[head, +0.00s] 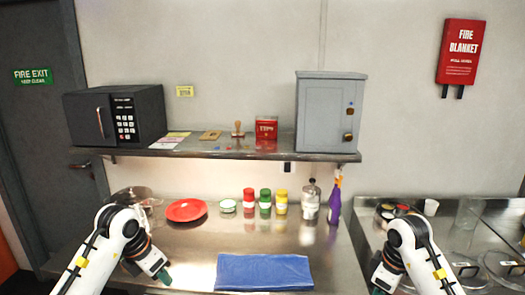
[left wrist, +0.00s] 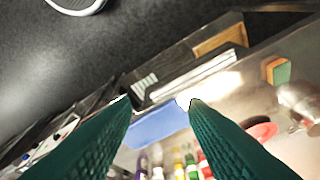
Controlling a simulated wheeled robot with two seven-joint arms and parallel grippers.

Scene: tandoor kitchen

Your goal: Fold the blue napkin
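The blue napkin (head: 263,272) lies flat on the steel counter near its front, as a wide rectangle. It also shows in the left wrist view (left wrist: 158,124), beyond and between the fingertips. My left gripper (head: 164,279) is left of the napkin and apart from it. In the left wrist view its two green fingers (left wrist: 158,102) are spread with nothing between them. My right gripper (head: 378,286) is right of the napkin, at the lower edge of the head view. Its fingertips are too small and cut off to judge the opening.
A red plate (head: 187,210), several coloured jars (head: 265,203), a metal canister (head: 310,201) and a purple bottle (head: 334,205) stand along the back of the counter (head: 190,245). A shelf (head: 230,154) hangs above. The counter around the napkin is clear.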

